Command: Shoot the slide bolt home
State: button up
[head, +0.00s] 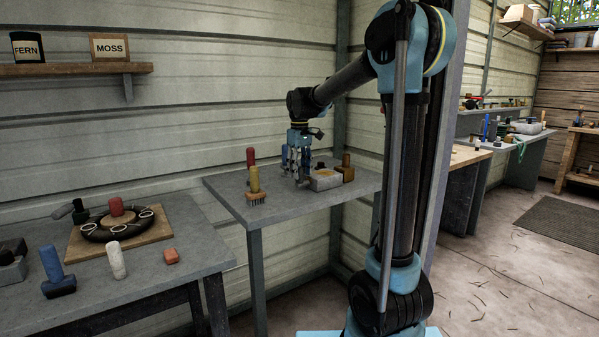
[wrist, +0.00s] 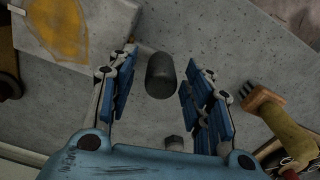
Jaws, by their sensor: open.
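My gripper (head: 298,180) is open and low over the middle grey table. In the wrist view my gripper (wrist: 158,66) has its blue-padded fingers spread on both sides of a dark grey cylinder (wrist: 161,77), with gaps left and right. I cannot tell whether this cylinder is part of the slide bolt. A smaller grey round-ended piece (wrist: 175,143) lies nearer the palm, partly hidden by it. No slide bolt can be clearly made out in the head view, where my fingers cover that spot.
A grey block with a tan top (head: 325,181) and a brown object (head: 347,169) stand right of my gripper. A yellow-handled brush (head: 255,183) and a red-handled tool (head: 250,158) stand left. The left table (head: 150,262) holds a black ring on a board.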

grip_shut()
jog(key=shift+w+d, duration=0.4)
jog(key=shift+d, duration=0.2)
jog(key=shift+w+d, duration=0.4)
jog(key=shift+d, duration=0.2)
grip_release()
jog(key=shift+r, duration=0.25)
notch_tip(320, 180, up, 12)
jog(key=shift+f, duration=0.25)
